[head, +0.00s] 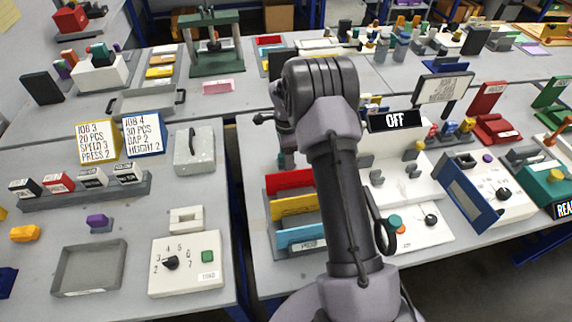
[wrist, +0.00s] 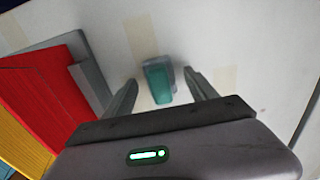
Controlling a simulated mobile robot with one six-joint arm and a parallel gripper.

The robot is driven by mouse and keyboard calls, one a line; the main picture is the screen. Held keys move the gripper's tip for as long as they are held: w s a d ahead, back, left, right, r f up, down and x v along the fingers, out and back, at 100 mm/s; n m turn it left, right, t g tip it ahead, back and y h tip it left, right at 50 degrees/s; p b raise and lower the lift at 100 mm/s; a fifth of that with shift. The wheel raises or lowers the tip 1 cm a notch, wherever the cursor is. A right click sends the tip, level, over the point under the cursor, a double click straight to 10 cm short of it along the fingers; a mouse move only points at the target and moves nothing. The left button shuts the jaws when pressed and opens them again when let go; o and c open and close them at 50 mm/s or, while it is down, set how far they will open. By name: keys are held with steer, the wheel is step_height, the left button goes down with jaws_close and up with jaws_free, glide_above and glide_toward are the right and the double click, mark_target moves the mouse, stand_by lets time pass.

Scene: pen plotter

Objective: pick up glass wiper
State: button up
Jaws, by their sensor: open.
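A small teal block (wrist: 158,84) with a grey part behind it stands on the pale table in the wrist view. It is the only thing between my fingers and seems to be the glass wiper, though its shape is not clear enough to be sure. My gripper (wrist: 162,88) is open, with one finger on each side of the block and a gap to both. I cannot tell how far above the table the fingertips are. In the head view my own arm covers most of the gripper and this spot.
A rack with red (head: 290,180), yellow (head: 297,204) and blue panels stands close by; its red panel (wrist: 50,90) fills the left of the wrist view. A white machine with an OFF sign (head: 395,121) is right of my arm. Bare table lies right of the block.

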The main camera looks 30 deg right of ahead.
steer(key=shift+f, duration=0.1)
steer(key=shift+c, duration=1)
steer(key=c, duration=1.2)
step_height(320, 180, up, 10)
steer(key=p, duration=0.4)
steer(key=shift+c, duration=0.2)
